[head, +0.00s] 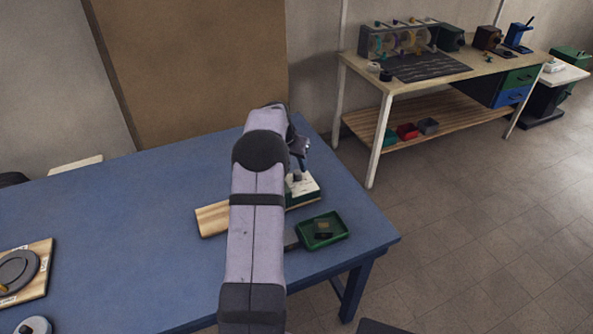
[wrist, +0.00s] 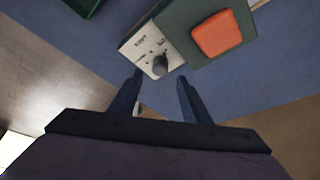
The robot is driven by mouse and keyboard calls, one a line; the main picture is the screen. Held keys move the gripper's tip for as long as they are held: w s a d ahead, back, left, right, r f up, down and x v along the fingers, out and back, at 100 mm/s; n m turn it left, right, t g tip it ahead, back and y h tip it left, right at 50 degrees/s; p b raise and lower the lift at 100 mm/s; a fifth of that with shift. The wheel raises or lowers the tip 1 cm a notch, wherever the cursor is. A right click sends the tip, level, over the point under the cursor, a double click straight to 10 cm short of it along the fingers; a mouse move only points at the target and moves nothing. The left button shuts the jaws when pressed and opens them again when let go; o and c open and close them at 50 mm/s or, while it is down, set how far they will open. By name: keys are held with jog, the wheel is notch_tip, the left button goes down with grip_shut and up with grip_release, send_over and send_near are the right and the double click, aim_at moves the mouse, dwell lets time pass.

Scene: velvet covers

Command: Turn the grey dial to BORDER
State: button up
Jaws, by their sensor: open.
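A dark grey knob (wrist: 160,63) sits on a white labelled panel (wrist: 144,47) of a green box (wrist: 184,18). The small words are too blurred to read, so I cannot tell where the knob points. My gripper (wrist: 160,82) is open and empty, its fingers apart on either side of the knob's near side; I cannot tell if they touch it. In the head view my gripper (head: 300,150) is above and behind the box's white panel (head: 303,185), partly hidden by my arm. A larger grey disc (head: 17,270) with labels around it lies on a wooden board at the far left.
An orange block (wrist: 217,34) is on the green box. A green tray (head: 338,232) with a dark item stands in front of it, and a wooden board (head: 212,219) lies to the left. A round grey object (head: 36,325) is at the front left. The blue table's middle left is clear.

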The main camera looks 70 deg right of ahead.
aim_at(297, 172)
jog(key=shift+p+x, duration=0.9)
jog(key=shift+x, duration=2.15)
jog(key=c, duration=1)
